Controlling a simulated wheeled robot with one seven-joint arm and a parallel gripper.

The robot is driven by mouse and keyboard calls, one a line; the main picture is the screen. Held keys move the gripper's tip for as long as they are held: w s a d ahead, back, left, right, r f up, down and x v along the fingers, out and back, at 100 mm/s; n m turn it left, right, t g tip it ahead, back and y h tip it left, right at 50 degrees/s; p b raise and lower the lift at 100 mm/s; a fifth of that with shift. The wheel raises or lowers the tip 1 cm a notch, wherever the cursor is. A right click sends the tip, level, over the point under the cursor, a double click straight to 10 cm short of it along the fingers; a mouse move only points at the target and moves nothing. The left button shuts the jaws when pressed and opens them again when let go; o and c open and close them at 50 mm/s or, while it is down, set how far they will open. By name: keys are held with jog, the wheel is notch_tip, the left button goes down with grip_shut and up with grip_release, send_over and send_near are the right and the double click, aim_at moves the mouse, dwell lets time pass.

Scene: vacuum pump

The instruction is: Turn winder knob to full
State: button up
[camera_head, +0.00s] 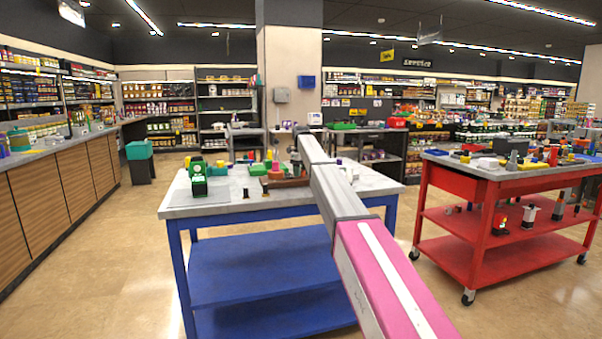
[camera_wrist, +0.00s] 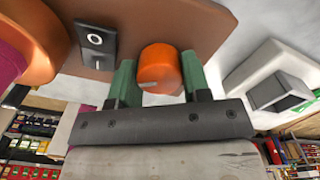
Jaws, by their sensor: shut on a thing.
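In the wrist view an orange round knob (camera_wrist: 160,68), which I take as the winder knob, sits at the edge of a brown body (camera_wrist: 165,20). My gripper (camera_wrist: 158,62) has its two green fingers on either side of the knob and is shut on it. The knob's lower end is partly hidden by the gripper. In the head view a brown base (camera_head: 284,182) lies on the grey top of the blue table (camera_head: 222,211). My arm reaches over this table and hides the gripper and the knob there.
In the wrist view a black plate with a white ring (camera_wrist: 95,40) is left of the knob, and a white box-shaped part (camera_wrist: 268,82) is right of it. In the head view a green object (camera_head: 198,183) stands on the table's left. A red cart (camera_head: 480,240) stands to the right.

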jog(key=o, duration=0.9)
